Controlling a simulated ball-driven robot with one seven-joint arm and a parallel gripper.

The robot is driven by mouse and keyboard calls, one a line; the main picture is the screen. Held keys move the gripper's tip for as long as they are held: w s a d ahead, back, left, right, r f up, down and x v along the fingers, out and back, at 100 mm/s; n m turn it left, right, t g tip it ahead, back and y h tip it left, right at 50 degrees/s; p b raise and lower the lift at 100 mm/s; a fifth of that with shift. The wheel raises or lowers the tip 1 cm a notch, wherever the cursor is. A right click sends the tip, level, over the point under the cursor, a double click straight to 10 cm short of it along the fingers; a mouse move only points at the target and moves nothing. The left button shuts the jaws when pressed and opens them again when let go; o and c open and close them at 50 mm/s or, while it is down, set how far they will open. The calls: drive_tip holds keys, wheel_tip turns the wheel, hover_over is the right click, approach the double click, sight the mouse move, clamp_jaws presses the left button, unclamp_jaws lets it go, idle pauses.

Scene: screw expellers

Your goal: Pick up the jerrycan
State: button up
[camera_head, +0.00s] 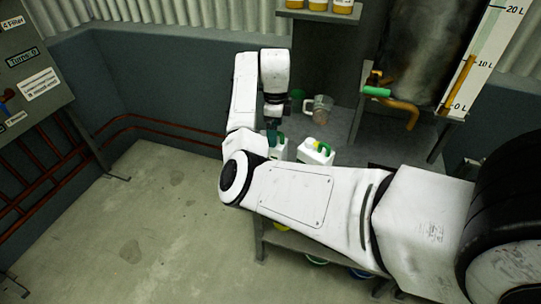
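Two small white jerrycans stand side by side on a grey bench in the middle of the view. The right jerrycan (314,154) has a yellow and green top. The left jerrycan (279,150) has a green top and is partly hidden behind my arm. My gripper (272,138) points down from my white arm, right at the top of the left jerrycan. The fingertips are small, dark and partly covered by my arm, so I cannot tell whether they touch or hold it.
A clear measuring jug (319,108) and a green cup (297,95) stand behind the jerrycans. A metal tank with a green-handled tap (376,91) and an orange pipe is at right. A shelf with jars (318,5) is above. Open floor (165,215) lies left.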

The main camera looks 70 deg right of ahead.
sight(270, 152)
drive_tip(key=shift+w+f+p, duration=0.15)
drive_tip(key=shift+f+p, duration=0.25)
drive_tip(key=shift+f, duration=2.35)
drive_tip(key=c, duration=1.7)
drive_tip(key=shift+c, duration=0.2)
drive_tip(key=shift+r, duration=0.1)
